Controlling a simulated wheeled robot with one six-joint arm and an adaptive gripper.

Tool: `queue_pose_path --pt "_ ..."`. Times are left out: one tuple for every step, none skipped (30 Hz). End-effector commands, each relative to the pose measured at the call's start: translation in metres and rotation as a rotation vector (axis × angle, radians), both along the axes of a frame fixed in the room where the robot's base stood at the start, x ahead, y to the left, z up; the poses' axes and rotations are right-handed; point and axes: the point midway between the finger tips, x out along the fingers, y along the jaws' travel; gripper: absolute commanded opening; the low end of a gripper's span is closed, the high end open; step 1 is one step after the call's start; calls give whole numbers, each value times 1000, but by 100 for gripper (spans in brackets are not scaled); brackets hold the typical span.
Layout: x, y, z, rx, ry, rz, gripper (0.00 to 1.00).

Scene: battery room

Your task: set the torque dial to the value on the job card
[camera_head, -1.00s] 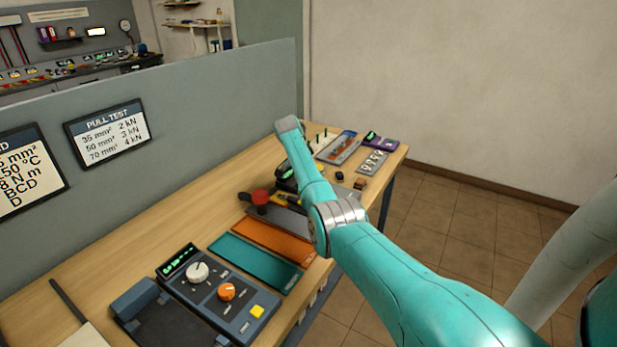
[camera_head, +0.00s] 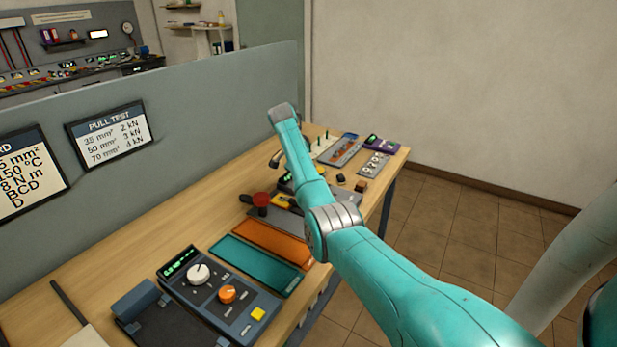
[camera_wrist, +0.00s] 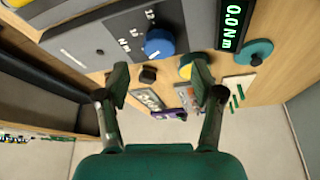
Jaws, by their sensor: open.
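The torque dial (camera_wrist: 159,43) is a round blue knob on a dark grey panel in the wrist view. White numbers and "N m" are printed beside it. A dark display (camera_wrist: 230,22) next to it reads "0.0 N m" in green. My gripper (camera_wrist: 160,80) is open and empty, its two fingers apart, with the dial in view beyond the gap between them; I see no contact. The job card (camera_head: 27,172) is cut off at the left of the head view; one line ends in "8 N m". My arm hides much of the far bench in the head view.
A pull test card (camera_head: 110,135) hangs on the grey partition (camera_head: 225,95). On the bench are a control box (camera_head: 215,296) with white and orange knobs, a teal mat (camera_head: 258,263), an orange mat (camera_head: 272,241) and a red knob (camera_head: 261,199). Wood is clear along the partition.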

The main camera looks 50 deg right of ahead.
Motion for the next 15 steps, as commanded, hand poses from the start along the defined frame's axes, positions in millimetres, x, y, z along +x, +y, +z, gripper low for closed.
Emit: queue_pose_path --pt "1 4 11 -2 -3 0 67" --pt "2 6 16 -3 -3 0 67" --pt "2 9 23 -1 -2 -1 67" --pt "2 11 28 -1 -2 -1 67" --pt "3 13 32 -1 -2 -1 67" --pt "3 15 38 -1 -1 -1 67" --pt "3 17 42 -1 -1 -1 67" --pt "4 18 45 -1 -1 -1 67" --pt "4 20 49 -1 0 -1 67" --pt "4 21 51 -1 0 -1 67" --pt "4 22 54 -1 0 -1 67" --pt "4 23 56 -1 0 -1 67" --pt "4 23 58 -1 0 -1 67" --pt "4 24 59 -1 0 -1 67" --pt "4 24 60 -1 0 -1 67"
